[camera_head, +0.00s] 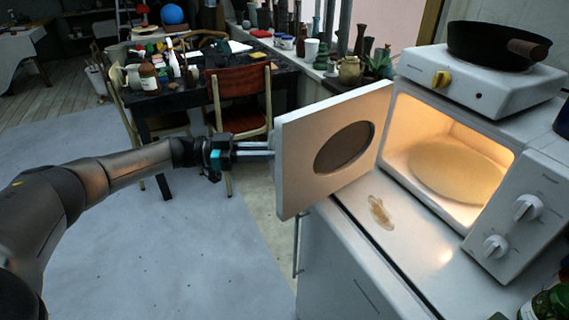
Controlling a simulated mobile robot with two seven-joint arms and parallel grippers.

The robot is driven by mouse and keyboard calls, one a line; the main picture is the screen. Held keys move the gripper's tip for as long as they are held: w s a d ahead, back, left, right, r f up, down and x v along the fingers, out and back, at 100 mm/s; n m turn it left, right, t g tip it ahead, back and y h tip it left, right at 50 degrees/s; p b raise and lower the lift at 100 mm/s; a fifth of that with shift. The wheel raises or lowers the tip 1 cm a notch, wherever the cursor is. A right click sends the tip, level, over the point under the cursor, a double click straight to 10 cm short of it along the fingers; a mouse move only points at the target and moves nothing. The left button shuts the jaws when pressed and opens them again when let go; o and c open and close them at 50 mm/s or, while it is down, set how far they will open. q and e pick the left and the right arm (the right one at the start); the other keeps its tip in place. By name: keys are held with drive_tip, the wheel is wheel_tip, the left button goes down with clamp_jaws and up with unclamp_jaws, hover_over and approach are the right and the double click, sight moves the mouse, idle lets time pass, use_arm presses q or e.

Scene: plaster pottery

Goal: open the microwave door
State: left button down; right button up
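The white microwave (486,206) stands on a white counter at the right, with two dials on its front panel. Its door (295,185) is swung wide open toward the left, and its inside face with a dark oval window shows. The lit interior holds a pale round plate (455,172). My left gripper (270,149) is at the door's outer side, near its free edge. Its fingertips meet or pass behind the door edge, so I cannot tell whether they grip anything. My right gripper is not in view.
A hot plate (480,85) with a black pan (495,42) sits on top of the microwave. A brownish smear or small item (380,212) lies on the counter (400,245) before the opening. A wooden chair (240,100) and cluttered dark table stand behind my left arm.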

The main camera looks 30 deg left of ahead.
use_arm(q)
drive_tip(key=shift+w+a, duration=0.25)
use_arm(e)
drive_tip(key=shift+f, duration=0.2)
use_arm(q)
drive_tip(key=c, duration=0.8)
unclamp_jaws()
drive_tip(key=shift+c, duration=0.2)
drive_tip(key=b+v, duration=0.3)
drive_tip(key=v, duration=1.2)
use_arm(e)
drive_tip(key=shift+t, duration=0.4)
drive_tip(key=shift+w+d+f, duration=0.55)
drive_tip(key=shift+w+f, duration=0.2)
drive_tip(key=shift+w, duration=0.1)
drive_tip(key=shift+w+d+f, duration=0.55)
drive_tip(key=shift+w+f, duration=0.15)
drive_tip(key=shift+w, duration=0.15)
